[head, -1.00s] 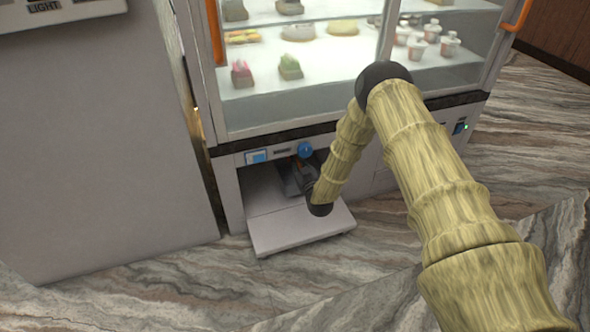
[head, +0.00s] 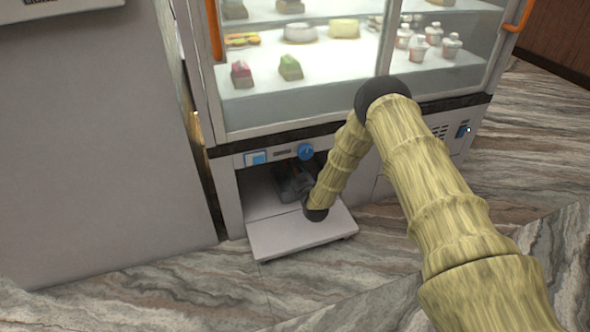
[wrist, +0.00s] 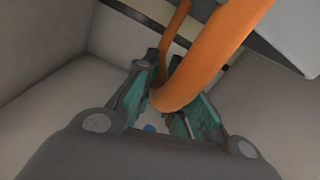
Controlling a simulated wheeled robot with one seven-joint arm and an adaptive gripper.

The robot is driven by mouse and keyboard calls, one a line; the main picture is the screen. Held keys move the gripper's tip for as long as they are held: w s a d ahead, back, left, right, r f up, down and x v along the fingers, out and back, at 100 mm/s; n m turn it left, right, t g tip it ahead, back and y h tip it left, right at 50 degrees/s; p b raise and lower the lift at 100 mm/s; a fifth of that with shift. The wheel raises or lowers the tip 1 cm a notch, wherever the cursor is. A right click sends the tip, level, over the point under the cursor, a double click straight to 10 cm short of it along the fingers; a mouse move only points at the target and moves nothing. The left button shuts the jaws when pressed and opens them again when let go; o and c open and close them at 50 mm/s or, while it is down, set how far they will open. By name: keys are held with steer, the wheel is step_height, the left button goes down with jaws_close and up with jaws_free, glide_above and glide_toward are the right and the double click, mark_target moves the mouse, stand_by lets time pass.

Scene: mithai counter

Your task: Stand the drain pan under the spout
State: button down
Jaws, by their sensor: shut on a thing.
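My gripper (head: 292,182) reaches into the open low compartment (head: 258,192) under the display case. In the wrist view its teal fingers (wrist: 172,88) are on either side of a bent orange hose (wrist: 215,55), and it is shut on the hose at the bend. The hose curves up and away to the upper right, and a thinner orange length runs up behind. I cannot make out a separate drain pan or a spout; my arm and gripper hide part of the compartment. A pale flat panel (head: 300,238) sticks out in front of the opening.
A blue knob (head: 305,151) and a blue-and-white switch (head: 256,158) sit above the opening. The glass case (head: 300,95) holds sweets. A grey cabinet (head: 100,150) stands close on the left. The marble-patterned floor in front is clear.

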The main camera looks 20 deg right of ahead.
steer(key=shift+f, duration=0.15)
steer(key=c, duration=1.5)
jaws_free()
